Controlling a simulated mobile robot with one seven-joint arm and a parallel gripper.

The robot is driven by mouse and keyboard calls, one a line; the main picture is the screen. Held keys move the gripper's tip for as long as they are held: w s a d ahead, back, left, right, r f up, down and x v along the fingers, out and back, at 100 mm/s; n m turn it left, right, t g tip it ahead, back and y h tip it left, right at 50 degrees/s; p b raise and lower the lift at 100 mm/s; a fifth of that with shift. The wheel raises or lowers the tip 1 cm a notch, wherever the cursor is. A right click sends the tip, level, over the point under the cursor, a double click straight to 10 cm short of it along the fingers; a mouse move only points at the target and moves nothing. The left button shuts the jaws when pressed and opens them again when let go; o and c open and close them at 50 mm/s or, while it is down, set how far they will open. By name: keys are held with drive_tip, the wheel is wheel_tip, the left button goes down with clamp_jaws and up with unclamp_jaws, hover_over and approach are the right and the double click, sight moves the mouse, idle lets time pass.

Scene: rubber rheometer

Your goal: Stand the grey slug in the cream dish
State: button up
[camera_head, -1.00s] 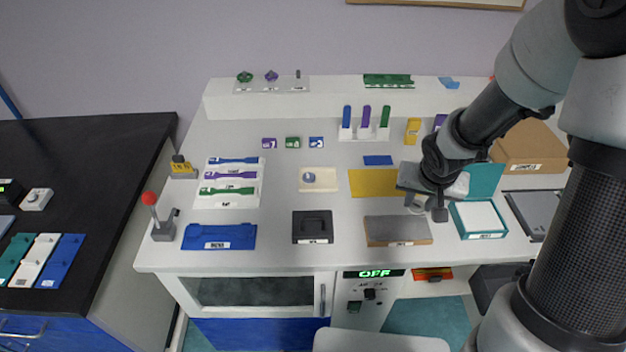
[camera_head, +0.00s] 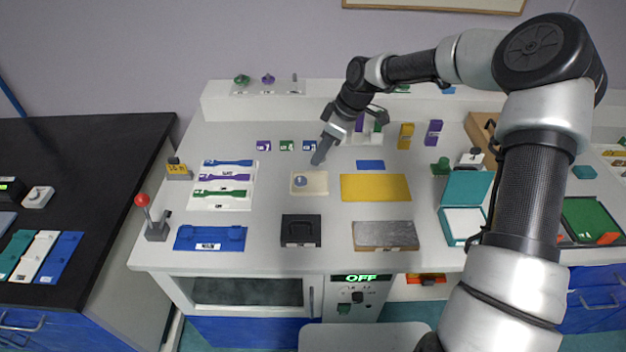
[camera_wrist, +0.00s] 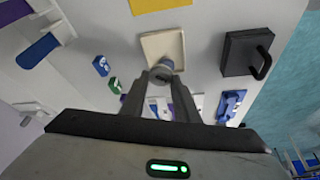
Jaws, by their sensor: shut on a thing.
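The cream dish (camera_head: 318,187) is a small square tray lying on the white bench left of the yellow mat. A round grey-blue shape (camera_head: 300,181) shows in its left part. My gripper (camera_head: 317,160) points down just behind the dish. In the wrist view the dish (camera_wrist: 152,46) lies just beyond my fingertips (camera_wrist: 160,82). The grey slug (camera_wrist: 161,75), a short dark grey cylinder, is between the fingertips, and my gripper is shut on it. It overlaps the dish's round shape there, so I cannot tell whether they touch. In the head view the slug is too small to make out.
A black handled block (camera_head: 301,230) stands in front of the dish and the yellow mat (camera_head: 375,187) lies to its right. Small labelled blocks (camera_head: 286,146) stand behind it, and a white rack (camera_head: 224,185) with coloured bars lies to its left.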

sight(316, 183)
wheel_tip(316, 183, down, 9)
drive_tip(key=shift+r, duration=0.1)
idle(0.3)
drive_tip(key=o, duration=0.6)
drive_tip(key=shift+f, duration=0.2)
drive_tip(key=shift+o, duration=0.7)
drive_tip(key=shift+r, duration=0.15)
drive_tip(key=shift+d+r, duration=0.1)
drive_tip(key=shift+r, duration=0.1)
drive_tip(key=v, duration=1.1)
drive_tip(key=shift+r, duration=0.35)
drive_tip(key=shift+s, duration=0.1)
